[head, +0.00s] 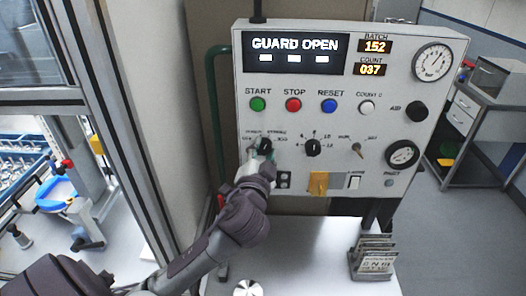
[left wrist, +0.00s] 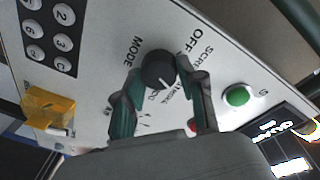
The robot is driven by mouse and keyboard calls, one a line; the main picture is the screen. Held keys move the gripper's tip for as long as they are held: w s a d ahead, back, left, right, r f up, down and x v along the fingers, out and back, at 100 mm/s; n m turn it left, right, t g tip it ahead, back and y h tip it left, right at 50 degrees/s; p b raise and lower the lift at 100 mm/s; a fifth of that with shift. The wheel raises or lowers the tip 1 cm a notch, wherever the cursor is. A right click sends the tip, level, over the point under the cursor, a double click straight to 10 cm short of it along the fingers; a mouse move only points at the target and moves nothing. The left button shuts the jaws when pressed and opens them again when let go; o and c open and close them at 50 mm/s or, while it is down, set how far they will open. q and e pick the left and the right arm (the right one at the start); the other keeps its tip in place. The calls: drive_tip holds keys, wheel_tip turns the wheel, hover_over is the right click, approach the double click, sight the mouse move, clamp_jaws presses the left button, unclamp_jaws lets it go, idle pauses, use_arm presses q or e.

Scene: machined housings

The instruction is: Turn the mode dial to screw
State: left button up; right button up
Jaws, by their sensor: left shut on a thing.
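The black mode dial (left wrist: 158,70) sits on the light control panel (head: 343,99), with MODE printed beside it. In the left wrist view, OFF and SCREW are printed on the dial's upper right, with more labels below, partly hidden by the fingers. The white mark on the dial points down and slightly right, away from SCREW. My left gripper (left wrist: 160,98) is shut on the dial, one finger on each side. In the head view the dial (head: 265,145) shows just above the gripper (head: 261,160). My right gripper is out of view.
START (head: 258,104), STOP (head: 293,104) and RESET (head: 329,105) buttons sit above the dial. Another black knob (head: 313,148) is to its right, and a yellow part (head: 319,183) lower down. The display (head: 295,53) reads GUARD OPEN. A card rack (head: 373,258) stands below.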

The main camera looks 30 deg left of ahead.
use_arm(q)
drive_tip(key=shift+f+n+b, duration=0.2)
drive_tip(key=shift+n+b, duration=0.8)
drive_tip(key=shift+b, duration=0.1)
drive_tip(key=shift+n+b, duration=0.75)
drive_tip(key=shift+n, duration=0.05)
drive_tip(key=n+b, duration=0.1)
drive_tip(key=n, duration=0.1)
drive_tip(key=shift+n+y+b, duration=0.3)
drive_tip(key=shift+b, duration=0.05)
drive_tip(key=shift+a+r+n+t+b, duration=0.1)
drive_tip(key=shift+n+t+b, duration=0.2)
drive_tip(key=shift+n+b, duration=0.85)
drive_tip(key=shift+n+p, duration=0.3)
drive_tip(key=shift+n, duration=0.15)
drive_tip(key=o, duration=1.1)
drive_tip(key=shift+w, duration=0.1)
drive_tip(key=shift+o, duration=0.2)
